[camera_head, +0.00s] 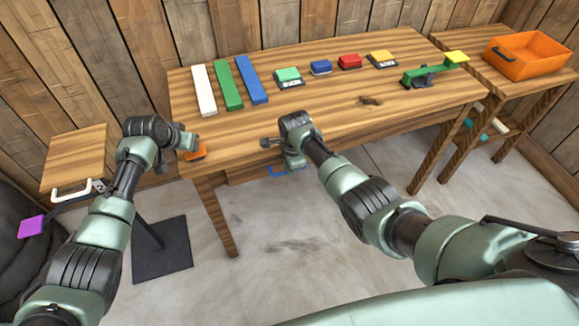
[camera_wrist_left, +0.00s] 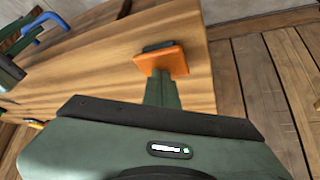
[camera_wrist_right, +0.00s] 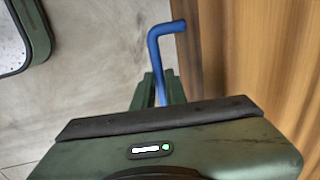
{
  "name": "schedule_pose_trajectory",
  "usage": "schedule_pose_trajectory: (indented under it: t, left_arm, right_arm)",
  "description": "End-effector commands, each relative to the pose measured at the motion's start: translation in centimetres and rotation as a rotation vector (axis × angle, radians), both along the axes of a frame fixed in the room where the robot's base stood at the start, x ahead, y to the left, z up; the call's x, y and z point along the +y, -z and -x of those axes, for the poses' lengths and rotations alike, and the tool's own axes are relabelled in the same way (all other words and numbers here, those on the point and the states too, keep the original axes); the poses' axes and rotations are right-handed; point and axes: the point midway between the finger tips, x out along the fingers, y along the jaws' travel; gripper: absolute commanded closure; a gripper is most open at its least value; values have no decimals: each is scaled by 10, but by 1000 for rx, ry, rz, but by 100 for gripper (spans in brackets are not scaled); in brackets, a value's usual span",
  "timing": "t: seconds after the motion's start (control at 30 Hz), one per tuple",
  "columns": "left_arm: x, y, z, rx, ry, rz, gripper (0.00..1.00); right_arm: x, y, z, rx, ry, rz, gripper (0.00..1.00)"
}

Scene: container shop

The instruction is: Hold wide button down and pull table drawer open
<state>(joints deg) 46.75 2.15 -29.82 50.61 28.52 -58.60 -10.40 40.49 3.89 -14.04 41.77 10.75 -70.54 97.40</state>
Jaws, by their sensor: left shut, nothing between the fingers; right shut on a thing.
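The wide orange button (camera_head: 197,153) sits at the left front corner of the wooden table (camera_head: 330,110); it also shows in the left wrist view (camera_wrist_left: 163,60), on a dark base. My left gripper (camera_head: 190,147) is shut and empty, its fingertips at the orange plate and seemingly touching it. Whether the plate is pressed in I cannot tell. A blue drawer handle (camera_head: 286,173) shows under the table's front edge. My right gripper (camera_wrist_right: 160,88) is shut on this blue handle (camera_wrist_right: 164,40). The drawer front is mostly hidden, and I cannot tell whether it is open.
White (camera_head: 204,90), green and blue bars and several coloured buttons (camera_head: 321,67) stand on the table. A green lever device (camera_head: 428,75) is at its right. An orange bin (camera_head: 530,54) stands on the right table. A small table (camera_head: 78,155) is at left. Floor in front is clear.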

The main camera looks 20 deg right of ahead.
Motion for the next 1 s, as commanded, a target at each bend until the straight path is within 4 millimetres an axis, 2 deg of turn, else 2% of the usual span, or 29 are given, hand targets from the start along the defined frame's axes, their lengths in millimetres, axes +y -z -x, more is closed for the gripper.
schedule_pose_trajectory:
  t: [0.4, 0.8, 0.83, 0.9, 1.0]
  left_arm:
    - [2, 4, 2, 7, -1, -4, 100]
    - [2, 4, 2, 8, -1, -5, 100]
    - [2, 4, 2, 8, -1, -5, 100]
    - [2, 4, 2, 8, -1, -5, 100]
    - [2, 4, 2, 8, -1, -5, 100]
  right_arm:
    - [2, 2, 45, 3, -2, -3, 100]
    - [1, 1, 50, 3, 0, -2, 100]
    - [1, 1, 50, 3, 0, -2, 82]
    - [1, 1, 50, 2, 0, -2, 66]
    - [1, 1, 49, 2, 0, -1, 66]
